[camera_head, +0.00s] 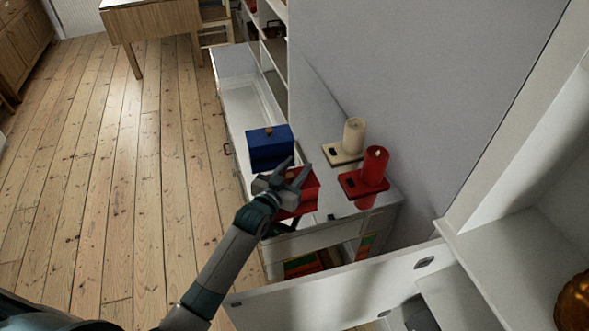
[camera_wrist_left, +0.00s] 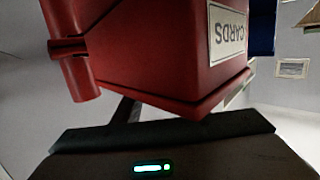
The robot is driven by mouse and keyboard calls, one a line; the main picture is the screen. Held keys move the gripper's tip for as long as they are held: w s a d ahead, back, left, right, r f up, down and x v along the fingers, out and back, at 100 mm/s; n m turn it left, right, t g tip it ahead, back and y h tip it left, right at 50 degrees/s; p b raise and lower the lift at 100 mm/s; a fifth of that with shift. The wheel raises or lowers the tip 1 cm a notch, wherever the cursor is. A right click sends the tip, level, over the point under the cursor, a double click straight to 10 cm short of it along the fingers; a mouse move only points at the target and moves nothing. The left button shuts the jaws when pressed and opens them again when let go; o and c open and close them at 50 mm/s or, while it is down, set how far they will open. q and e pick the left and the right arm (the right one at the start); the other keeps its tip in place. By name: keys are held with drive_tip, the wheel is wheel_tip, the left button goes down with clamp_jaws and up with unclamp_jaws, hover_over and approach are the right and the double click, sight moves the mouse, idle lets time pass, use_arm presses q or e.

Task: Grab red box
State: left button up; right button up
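The red box (camera_head: 307,194) sits on the white cabinet top, partly hidden by my left gripper (camera_head: 293,172). In the left wrist view the red box (camera_wrist_left: 165,45) fills the upper middle, very close, with a white CARDS label upside down. My left gripper's fingers look spread apart at the box's near left side. The wrist view hides most of the fingers behind the box, and I cannot tell whether they touch it. My right gripper is not in view.
A blue box (camera_head: 270,148) stands just behind the red box. A cream candle (camera_head: 354,136) and a red candle (camera_head: 375,166) stand on holders to the right, near the wall. An open white door (camera_head: 330,297) juts out in front. Floor at left is clear.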

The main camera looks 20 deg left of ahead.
sight(288, 179)
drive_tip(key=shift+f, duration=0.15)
